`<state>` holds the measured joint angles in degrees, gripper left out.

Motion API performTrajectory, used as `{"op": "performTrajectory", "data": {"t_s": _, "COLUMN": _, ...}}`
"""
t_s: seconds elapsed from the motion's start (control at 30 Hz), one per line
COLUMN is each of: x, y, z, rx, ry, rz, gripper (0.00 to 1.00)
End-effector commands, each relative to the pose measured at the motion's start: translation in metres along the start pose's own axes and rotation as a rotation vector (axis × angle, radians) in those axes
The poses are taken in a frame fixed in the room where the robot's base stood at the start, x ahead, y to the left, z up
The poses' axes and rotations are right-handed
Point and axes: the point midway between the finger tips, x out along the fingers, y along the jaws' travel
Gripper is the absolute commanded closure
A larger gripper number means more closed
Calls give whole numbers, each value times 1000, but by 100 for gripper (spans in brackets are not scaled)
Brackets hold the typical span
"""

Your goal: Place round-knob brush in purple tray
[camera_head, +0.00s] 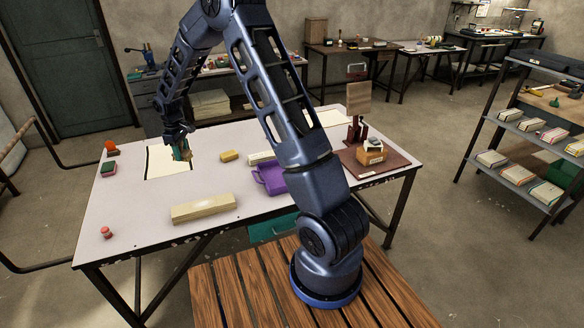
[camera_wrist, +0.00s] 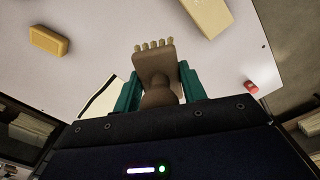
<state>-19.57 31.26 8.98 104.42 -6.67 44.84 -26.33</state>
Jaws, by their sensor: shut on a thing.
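My gripper (camera_head: 181,154) is above the left part of the white table, over a pale sheet with a dark edge. In the wrist view, its teal fingers (camera_wrist: 158,88) are shut on a brown brush (camera_wrist: 153,65). The brush's rounded knob lies between the fingers, and its short bristle tufts point away from the gripper. In the head view the brush is small and mostly hidden by the fingers. The purple tray (camera_head: 270,184) sits on the table to the right of my gripper, well apart from it. My arm hides the tray's right part.
A yellow block (camera_head: 229,155) lies between gripper and tray. A long pale block (camera_head: 203,207) lies near the front edge. A small red piece (camera_head: 106,232) stands front left. A brown board (camera_head: 396,160) bearing a stand is at the right. The table's front left is mostly clear.

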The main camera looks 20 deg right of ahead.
Motion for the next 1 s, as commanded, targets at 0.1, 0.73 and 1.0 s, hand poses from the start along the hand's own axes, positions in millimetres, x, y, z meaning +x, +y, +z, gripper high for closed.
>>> {"op": "performTrajectory", "data": {"t_s": 0.1, "x": -1, "y": 35, "z": 37, "rx": 112, "ry": -1, "rz": -1, "gripper": 82}}
{"op": "performTrajectory", "data": {"t_s": 0.73, "x": -4, "y": 158, "z": 247, "rx": 695, "ry": 0, "rz": 0, "gripper": 82}}
{"op": "performTrajectory", "data": {"t_s": 1.0, "x": -4, "y": 180, "z": 331, "rx": 916, "ry": 0, "rz": 0, "gripper": 82}}
